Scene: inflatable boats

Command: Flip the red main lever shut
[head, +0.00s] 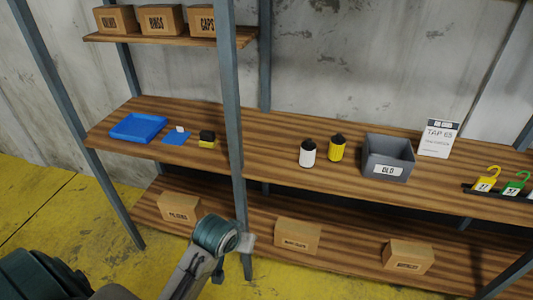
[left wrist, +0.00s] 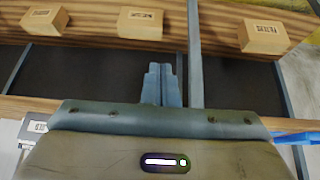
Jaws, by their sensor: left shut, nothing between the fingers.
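No red main lever shows in either view. My left arm comes in from the lower left of the head view, and its end (head: 246,243) is in front of the shelf rack's post, around the lower shelf. In the left wrist view the fingers of my left gripper (left wrist: 164,84) are together, with nothing between them. It touches no object that I can make out. My right gripper is not in view.
The rack's middle shelf (head: 270,150) holds a blue tray (head: 138,128), a white bottle (head: 307,154), a yellow bottle (head: 337,149), a grey bin (head: 388,158) and a sign (head: 438,139). Cardboard boxes (head: 298,236) stand below. The yellow floor (head: 40,205) at left is clear.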

